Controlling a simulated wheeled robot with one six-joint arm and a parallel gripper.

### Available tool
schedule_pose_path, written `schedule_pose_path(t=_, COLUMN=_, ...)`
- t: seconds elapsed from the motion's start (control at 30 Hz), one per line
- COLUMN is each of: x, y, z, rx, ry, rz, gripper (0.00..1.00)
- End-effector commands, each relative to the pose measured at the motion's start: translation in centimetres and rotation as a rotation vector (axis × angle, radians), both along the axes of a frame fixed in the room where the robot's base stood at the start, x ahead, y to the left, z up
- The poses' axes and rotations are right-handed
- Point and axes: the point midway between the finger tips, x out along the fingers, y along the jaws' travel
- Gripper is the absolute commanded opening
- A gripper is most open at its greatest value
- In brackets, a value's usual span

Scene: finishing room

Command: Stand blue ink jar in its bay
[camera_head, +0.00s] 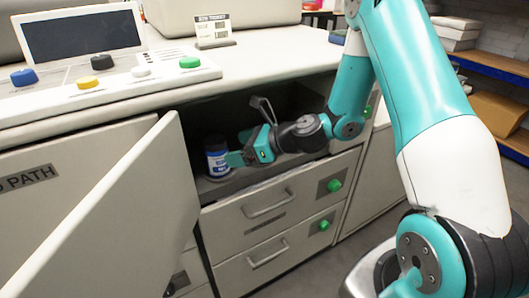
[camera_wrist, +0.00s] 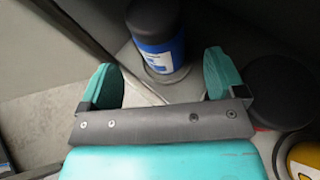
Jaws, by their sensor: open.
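The blue ink jar (camera_head: 217,160), with a dark lid and a blue and white label, stands upright inside the open cabinet compartment in the head view. In the wrist view the jar (camera_wrist: 160,48) is at top centre, between and just beyond the two teal fingertips. My gripper (camera_head: 238,149) reaches into the compartment from the right, close beside the jar. In the wrist view my gripper (camera_wrist: 162,70) is open, with a gap on each side of the jar. I cannot make out a marked bay for the jar.
A cabinet door (camera_head: 125,220) stands open at left. Drawers (camera_head: 265,205) are shut below the compartment. A yellow-labelled container (camera_wrist: 303,157) and a round black lid (camera_wrist: 281,90) are right of my gripper. A control panel with coloured knobs (camera_head: 95,83) sits on the counter above.

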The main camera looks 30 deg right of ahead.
Motion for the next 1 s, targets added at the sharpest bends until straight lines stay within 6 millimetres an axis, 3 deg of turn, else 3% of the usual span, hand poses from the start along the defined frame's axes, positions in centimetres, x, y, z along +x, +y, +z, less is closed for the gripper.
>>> schedule_pose_path(t=0.23, x=-3.8, y=-4.0, z=0.0, rx=0.001, ry=0.000, rz=-0.007, gripper=0.89)
schedule_pose_path(t=0.47, x=-5.6, y=-5.2, z=0.2, rx=-0.013, ry=-0.010, rz=0.018, gripper=0.89)
schedule_pose_path(t=0.57, x=-6.3, y=-3.3, z=1.4, rx=-0.111, ry=-0.077, rz=0.145, gripper=0.89)
schedule_pose_path(t=0.67, x=-8.2, y=0.7, z=3.4, rx=-0.315, ry=-0.229, rz=0.426, gripper=0.89)
schedule_pose_path(t=0.8, x=-13.3, y=6.4, z=6.5, rx=-0.663, ry=-0.561, rz=0.971, gripper=0.89)
schedule_pose_path(t=0.9, x=-17.7, y=8.7, z=8.5, rx=-0.868, ry=-0.818, rz=1.349, gripper=0.89)
schedule_pose_path(t=1.0, x=-21.6, y=9.5, z=10.3, rx=-1.015, ry=-1.057, rz=1.673, gripper=0.89)
